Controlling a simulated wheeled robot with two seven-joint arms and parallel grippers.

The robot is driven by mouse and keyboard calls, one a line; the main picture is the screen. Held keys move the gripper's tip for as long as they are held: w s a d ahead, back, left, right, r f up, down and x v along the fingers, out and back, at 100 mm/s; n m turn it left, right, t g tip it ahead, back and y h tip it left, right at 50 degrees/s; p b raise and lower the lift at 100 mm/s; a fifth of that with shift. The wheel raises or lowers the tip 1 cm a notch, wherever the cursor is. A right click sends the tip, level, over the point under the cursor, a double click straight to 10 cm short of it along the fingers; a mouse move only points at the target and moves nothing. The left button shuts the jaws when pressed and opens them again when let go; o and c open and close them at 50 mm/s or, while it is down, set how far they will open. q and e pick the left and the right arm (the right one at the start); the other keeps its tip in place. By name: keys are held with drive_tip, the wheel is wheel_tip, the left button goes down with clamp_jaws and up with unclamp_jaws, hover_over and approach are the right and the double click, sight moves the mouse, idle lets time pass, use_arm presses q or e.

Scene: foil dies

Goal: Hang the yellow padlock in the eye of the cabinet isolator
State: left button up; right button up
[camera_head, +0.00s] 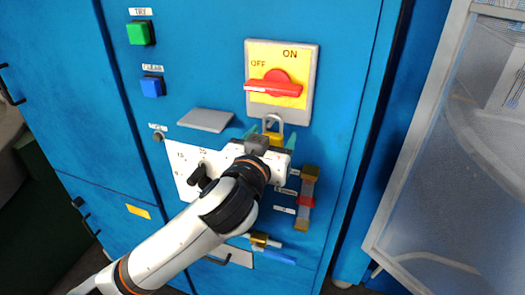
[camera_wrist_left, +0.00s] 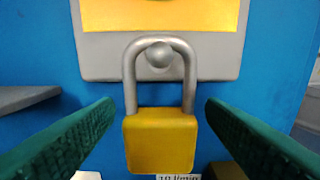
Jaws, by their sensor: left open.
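The yellow padlock (camera_head: 274,138) is upright below the cabinet isolator (camera_head: 308,82), its grey shackle up over the plate's lower edge. In the left wrist view the padlock (camera_wrist_left: 158,143) shows its shackle arching around the round silver eye (camera_wrist_left: 159,55). Whether the shackle passes through the eye, I cannot tell. The isolator's red handle (camera_head: 273,88) lies level, with its end under OFF. My left gripper (camera_head: 270,136) is open. In the left wrist view its green fingers (camera_wrist_left: 160,113) stand either side of the padlock, with gaps. My right gripper is not in view.
A grey ledge (camera_head: 206,120) juts out left of the gripper. A sight tube with a red band (camera_head: 306,201) stands close on the right. Green (camera_head: 138,33) and blue (camera_head: 152,86) buttons are at upper left. A clear-panelled door (camera_head: 455,150) is far right.

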use_arm(q)
drive_tip(key=f+b+v, duration=0.1)
drive_tip(key=b+v, duration=0.1)
drive_tip(key=v, duration=0.9)
drive_tip(key=s+a+f+n+g+y, duration=0.15)
drive_tip(key=a+f+g, duration=0.3)
drive_tip(key=f, duration=0.65)
drive_tip(key=s+a+f+g+y, duration=0.25)
drive_tip(key=a+f, duration=0.25)
drive_tip(key=f, duration=0.6)
drive_tip(key=s+a+f+g+y, duration=0.1)
drive_tip(key=s+a+f+g, duration=0.6)
drive_tip(key=s+f, duration=0.75)
wheel_tip(320, 180, down, 26)
drive_tip(key=s+a, duration=0.1)
drive_tip(key=s, duration=0.1)
drive_tip(key=s+a+f+g, duration=0.1)
drive_tip(key=s+a+f, duration=0.2)
drive_tip(key=s+f, duration=1.2)
drive_tip(key=shift+s+g, duration=0.3)
drive_tip(key=shift+s, duration=0.15)
